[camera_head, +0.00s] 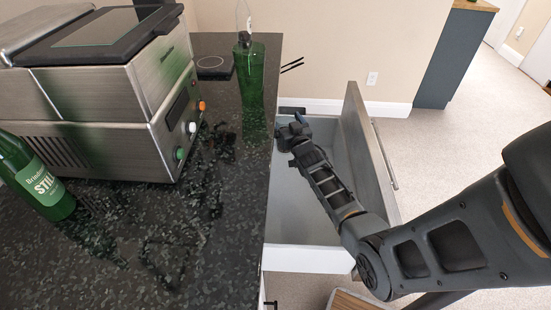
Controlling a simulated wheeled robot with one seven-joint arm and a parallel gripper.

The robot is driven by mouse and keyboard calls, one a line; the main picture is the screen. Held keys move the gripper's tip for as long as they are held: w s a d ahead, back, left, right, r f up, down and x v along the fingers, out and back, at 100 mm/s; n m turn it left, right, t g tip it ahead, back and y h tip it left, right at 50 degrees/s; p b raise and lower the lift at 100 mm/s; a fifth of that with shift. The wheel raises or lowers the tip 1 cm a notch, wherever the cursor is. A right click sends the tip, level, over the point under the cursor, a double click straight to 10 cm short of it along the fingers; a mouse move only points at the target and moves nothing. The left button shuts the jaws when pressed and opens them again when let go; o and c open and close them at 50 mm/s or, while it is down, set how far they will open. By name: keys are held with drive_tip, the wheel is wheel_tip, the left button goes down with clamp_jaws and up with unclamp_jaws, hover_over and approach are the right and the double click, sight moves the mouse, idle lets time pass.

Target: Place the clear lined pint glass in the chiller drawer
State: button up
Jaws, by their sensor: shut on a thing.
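The chiller drawer (305,258) is pulled open from the dark-topped counter, with its front panel (372,150) on the right. My arm reaches into it from the lower right. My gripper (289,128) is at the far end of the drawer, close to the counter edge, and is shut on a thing. The clear lined pint glass cannot be made out; my gripper and wrist hide what is held. I cannot tell whether the held thing touches the drawer floor.
A steel appliance (110,100) with knobs stands on the counter (190,240). A green bottle (248,75) stands near the counter edge beside the drawer. Carpet is clear beyond the drawer.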

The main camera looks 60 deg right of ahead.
drive_tip(key=w+a+f+b, duration=0.1)
drive_tip(key=a+f+b, duration=0.4)
drive_tip(key=f+b, duration=0.1)
drive_tip(key=shift+w+a+f+b, duration=0.2)
drive_tip(key=shift+a+f+b, duration=0.15)
drive_tip(key=shift+f, duration=0.25)
